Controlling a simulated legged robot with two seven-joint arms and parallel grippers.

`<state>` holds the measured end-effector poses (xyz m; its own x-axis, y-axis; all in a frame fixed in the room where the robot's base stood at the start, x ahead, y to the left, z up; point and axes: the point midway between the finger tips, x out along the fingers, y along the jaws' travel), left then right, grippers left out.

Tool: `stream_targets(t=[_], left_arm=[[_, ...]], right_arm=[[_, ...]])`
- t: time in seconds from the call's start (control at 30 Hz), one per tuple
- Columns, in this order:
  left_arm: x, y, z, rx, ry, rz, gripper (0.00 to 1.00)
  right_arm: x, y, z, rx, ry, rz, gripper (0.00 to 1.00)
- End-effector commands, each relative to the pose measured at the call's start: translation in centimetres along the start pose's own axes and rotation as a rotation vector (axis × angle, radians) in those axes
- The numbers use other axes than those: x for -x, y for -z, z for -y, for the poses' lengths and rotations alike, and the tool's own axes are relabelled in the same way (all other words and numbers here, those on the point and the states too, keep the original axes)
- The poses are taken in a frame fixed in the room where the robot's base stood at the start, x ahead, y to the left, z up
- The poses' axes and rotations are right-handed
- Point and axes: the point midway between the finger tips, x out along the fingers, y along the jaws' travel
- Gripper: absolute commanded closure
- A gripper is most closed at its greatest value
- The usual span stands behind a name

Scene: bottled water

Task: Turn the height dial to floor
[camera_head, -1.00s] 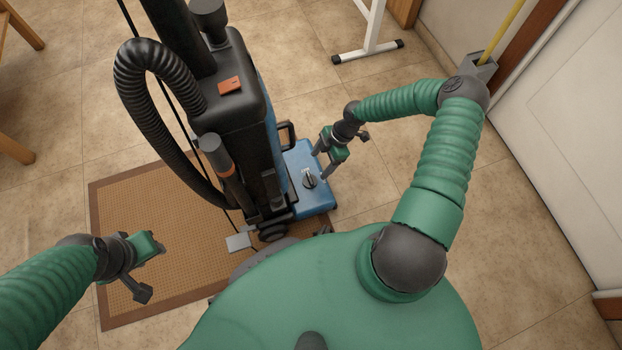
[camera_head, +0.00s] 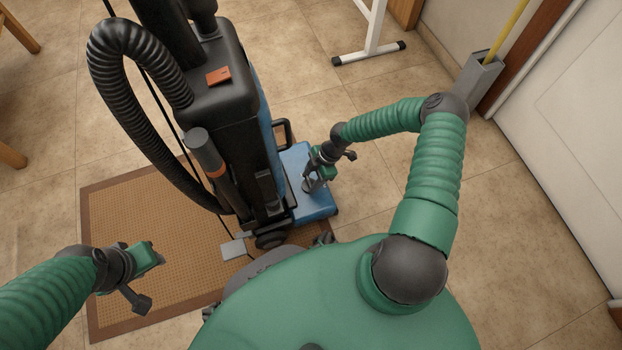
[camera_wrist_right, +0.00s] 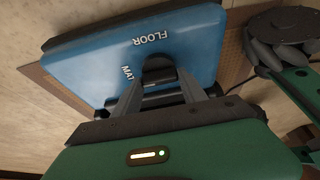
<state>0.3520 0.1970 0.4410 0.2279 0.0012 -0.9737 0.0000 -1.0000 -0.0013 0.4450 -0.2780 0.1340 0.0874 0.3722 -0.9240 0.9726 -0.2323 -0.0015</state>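The upright vacuum cleaner has a blue floor head (camera_head: 319,203), also large in the right wrist view (camera_wrist_right: 88,66). Its dark height dial (camera_wrist_right: 158,68) sits below the white FLOOR label (camera_wrist_right: 150,37) and right of the MAT label (camera_wrist_right: 127,72). My right gripper (camera_head: 308,186) is down at the dial and hides it in the head view. In the right wrist view its fingers (camera_wrist_right: 160,84) stand on either side of the dial; whether they press on it is unclear. My left gripper (camera_head: 150,278) is open and empty above the mat, away from the vacuum.
The black vacuum body (camera_head: 232,125) and its hose (camera_head: 118,105) rise left of the floor head. A brown mat (camera_head: 120,215) lies under the left side. A white stand (camera_head: 373,35) is at the back, and a grey holder (camera_head: 478,78) stands by the wall. Tiled floor is clear on the right.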

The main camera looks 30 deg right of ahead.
Motion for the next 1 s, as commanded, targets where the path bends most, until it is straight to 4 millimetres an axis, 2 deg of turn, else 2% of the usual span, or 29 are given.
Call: stream_targets(t=[0.03, 0.2, 0.57, 1.0], left_arm=[[0.0, 0.0, 0.0, 0.0, 0.0, 0.0, 0.64], [0.0, 0.0, 0.0, 0.0, 0.0, 0.0, 0.64], [1.0, 0.2, 0.0, 0.0, 0.0, 0.0, 0.64], [5.8, 1.4, 0.0, 0.0, 0.0, 0.0, 0.64]], right_arm=[[0.0, 0.0, -0.1, 0.0, -0.001, 0.0, 0.68], [0.0, 0.0, -0.1, 0.0, -0.002, -0.001, 0.91], [0.3, 0.2, -0.1, -0.046, -0.022, 0.0, 0.91], [0.7, 0.4, 0.2, -0.345, -0.145, 0.001, 0.91]])
